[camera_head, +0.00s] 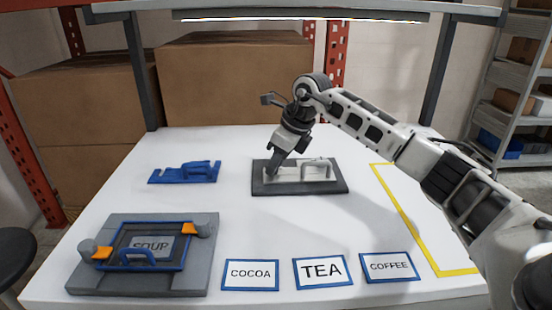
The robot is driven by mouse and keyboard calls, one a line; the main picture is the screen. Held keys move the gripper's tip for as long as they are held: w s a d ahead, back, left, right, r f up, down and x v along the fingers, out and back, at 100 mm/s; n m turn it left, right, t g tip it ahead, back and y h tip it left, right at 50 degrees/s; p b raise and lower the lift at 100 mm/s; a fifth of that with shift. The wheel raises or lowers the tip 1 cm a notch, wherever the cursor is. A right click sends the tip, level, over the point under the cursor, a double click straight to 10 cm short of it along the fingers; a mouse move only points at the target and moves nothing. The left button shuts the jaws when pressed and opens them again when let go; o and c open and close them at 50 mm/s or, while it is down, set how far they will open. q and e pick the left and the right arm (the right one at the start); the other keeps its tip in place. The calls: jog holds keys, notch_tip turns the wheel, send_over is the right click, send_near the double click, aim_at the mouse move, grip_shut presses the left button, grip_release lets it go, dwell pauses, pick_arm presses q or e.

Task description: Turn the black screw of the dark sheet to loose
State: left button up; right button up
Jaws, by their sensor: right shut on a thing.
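The dark sheet (331,187) lies flat on the white table, right of its middle. A pale plate with a raised pale handle (318,162) is on top of it. My right gripper (271,170) reaches down at the left end of the dark sheet, its fingers shut at the left end of the pale plate. The black screw is hidden there behind the dark fingers, so its turn cannot be seen. My left gripper is not in view.
A blue bracket with a handle (198,172) lies to the left. A grey fixture (190,280) with a blue-framed SOUP plate (150,247) and orange clips stands front left. COCOA (251,274), TEA (322,271) and COFFEE (390,266) cards lie along the front. Yellow tape (410,222) marks the right side.

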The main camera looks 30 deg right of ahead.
jog(key=n+g+p, duration=0.1)
jog(key=n, duration=0.2)
jog(key=shift+w+d+y, duration=0.1)
jog(key=shift+y, duration=0.3)
jog(key=shift+f+n+g+y, duration=0.15)
jog(key=shift+n+g+y, duration=0.2)
jog(key=shift+n, duration=0.85)
jog(key=shift+f, duration=0.1)
jog(key=o, duration=1)
jog(key=shift+w+d, duration=0.1)
jog(key=v, duration=1.6)
